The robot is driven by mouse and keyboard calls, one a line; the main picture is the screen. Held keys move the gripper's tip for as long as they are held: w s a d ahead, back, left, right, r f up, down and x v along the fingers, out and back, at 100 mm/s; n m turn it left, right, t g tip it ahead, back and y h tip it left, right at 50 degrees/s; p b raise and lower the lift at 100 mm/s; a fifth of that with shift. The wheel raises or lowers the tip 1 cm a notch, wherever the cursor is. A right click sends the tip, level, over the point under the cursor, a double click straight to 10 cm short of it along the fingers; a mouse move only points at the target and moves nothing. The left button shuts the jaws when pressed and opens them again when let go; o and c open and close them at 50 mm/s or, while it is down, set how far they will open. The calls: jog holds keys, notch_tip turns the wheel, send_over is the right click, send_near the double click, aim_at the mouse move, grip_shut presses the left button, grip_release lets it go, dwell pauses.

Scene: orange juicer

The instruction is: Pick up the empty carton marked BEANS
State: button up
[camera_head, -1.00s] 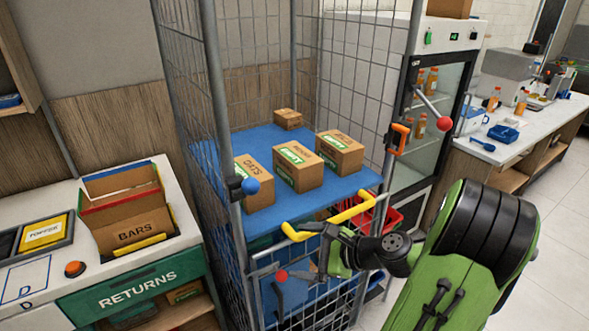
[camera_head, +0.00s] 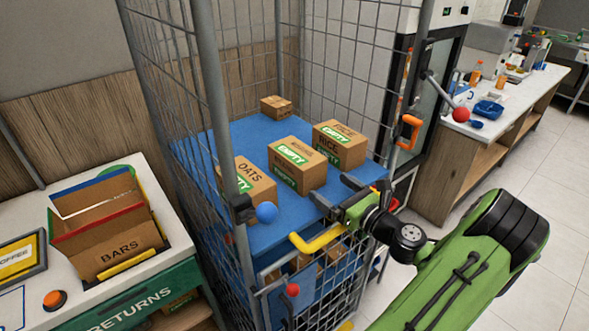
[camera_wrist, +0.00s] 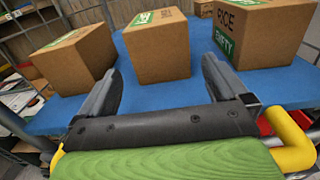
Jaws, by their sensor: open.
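Three brown cartons with green EMPTY labels stand in a row on the blue shelf of the wire cage. The left one reads OATS (camera_head: 262,176) and the right one reads RICE (camera_head: 350,150). The lettering on the middle carton (camera_head: 313,178) is too small to read; I cannot make out BEANS on any carton. My gripper (camera_head: 331,189) is open and empty over the shelf's front edge, just in front of the middle carton. In the wrist view the middle carton (camera_wrist: 160,50) stands ahead between the fingers, apart from them.
A small box (camera_head: 277,106) sits at the back of the blue shelf (camera_head: 235,137). A yellow bar (camera_head: 318,240) runs along the cage front below my gripper. The returns counter holds a BARS carton (camera_head: 130,249).

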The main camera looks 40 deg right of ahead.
aim_at(297, 165)
jog(key=w, duration=0.8)
jog(key=w+d, duration=0.1)
jog(key=w, duration=0.3)
jog(key=shift+f, duration=0.1)
jog(key=shift+s, duration=0.2)
jog(key=shift+c, duration=1)
jog(key=c, duration=0.5)
